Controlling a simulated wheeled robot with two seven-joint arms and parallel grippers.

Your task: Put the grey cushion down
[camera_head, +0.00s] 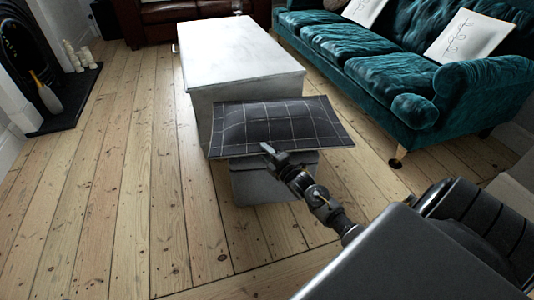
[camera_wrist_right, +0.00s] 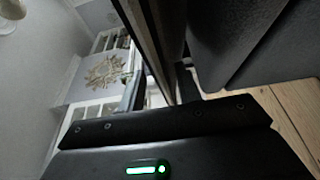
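The grey cushion (camera_head: 272,123) is dark with a pale grid of lines. It lies roughly flat at the near end of the white table, over a grey box-like piece. My right gripper (camera_head: 268,150) is at the cushion's near edge and appears shut on it. In the right wrist view a thin dark edge, apparently the cushion (camera_wrist_right: 153,45), runs between the two fingers (camera_wrist_right: 160,88). Whether the cushion rests on anything underneath cannot be told. My left gripper is not in view.
The white table (camera_head: 235,48) stands behind the cushion, with the grey box-like piece (camera_head: 270,186) below it. A teal sofa (camera_head: 345,52) with white cushions stands at right. A fireplace with a dark hearth (camera_head: 70,100) is at left. Floorboards at left are clear.

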